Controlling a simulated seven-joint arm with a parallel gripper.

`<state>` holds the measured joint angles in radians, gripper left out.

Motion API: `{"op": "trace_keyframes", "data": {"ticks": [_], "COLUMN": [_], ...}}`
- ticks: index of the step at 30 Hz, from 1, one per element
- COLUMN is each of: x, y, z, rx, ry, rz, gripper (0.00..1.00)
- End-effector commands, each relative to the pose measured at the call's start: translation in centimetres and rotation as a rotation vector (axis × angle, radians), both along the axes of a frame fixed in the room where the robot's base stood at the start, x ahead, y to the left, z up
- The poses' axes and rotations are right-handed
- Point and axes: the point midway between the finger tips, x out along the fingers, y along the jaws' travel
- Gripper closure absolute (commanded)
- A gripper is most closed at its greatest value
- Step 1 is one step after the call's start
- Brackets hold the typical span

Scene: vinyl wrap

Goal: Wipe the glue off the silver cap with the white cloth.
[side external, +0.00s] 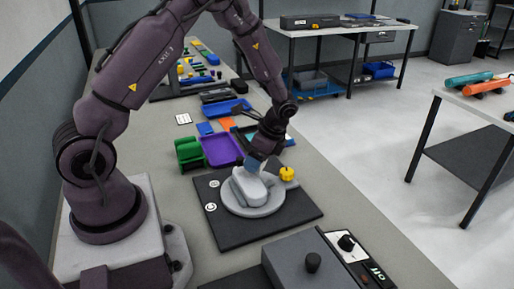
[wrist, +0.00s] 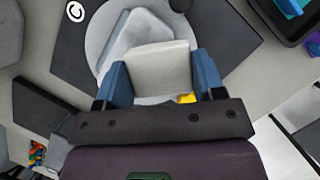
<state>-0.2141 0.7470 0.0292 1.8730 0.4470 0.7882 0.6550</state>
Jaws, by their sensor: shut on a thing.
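The silver cap (side external: 247,186) is a pale grey rounded shell on a round grey stand (side external: 268,209) in the side view. It also shows in the wrist view (wrist: 140,27), partly hidden behind the held cloth. My gripper (side external: 259,165) is right above the cap, pointing down. In the wrist view its two blue fingers (wrist: 160,62) are shut on the white cloth (wrist: 158,74), a pale folded pad. The cloth overlaps the cap in that view; whether it touches the cap I cannot tell. I cannot make out any glue.
The stand sits on a dark mat (side external: 232,238). A yellow knob-like thing (side external: 287,174) is close by the cap. Purple (side external: 221,150), green (side external: 190,153) and blue (side external: 228,108) trays lie behind. A grey box with a black knob (side external: 312,262) stands in front.

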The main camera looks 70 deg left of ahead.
Motion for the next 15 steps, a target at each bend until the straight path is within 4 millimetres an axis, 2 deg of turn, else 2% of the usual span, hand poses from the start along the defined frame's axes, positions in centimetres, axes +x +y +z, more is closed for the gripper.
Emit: {"op": "trace_keyframes", "data": {"ticks": [3, 4, 5, 15], "x": [-0.1, -0.4, -0.7, -3.9], "y": [0.0, 0.0, 0.0, 0.0], "z": [-1.9, -1.3, -1.3, -1.5], "rx": [-0.001, 0.001, 0.0, 0.0], "ry": [0.005, -0.001, 0.0, 0.003], "rz": [-0.002, 0.0, -0.001, 0.001], "gripper": [0.59, 0.59, 0.63, 0.63]}}
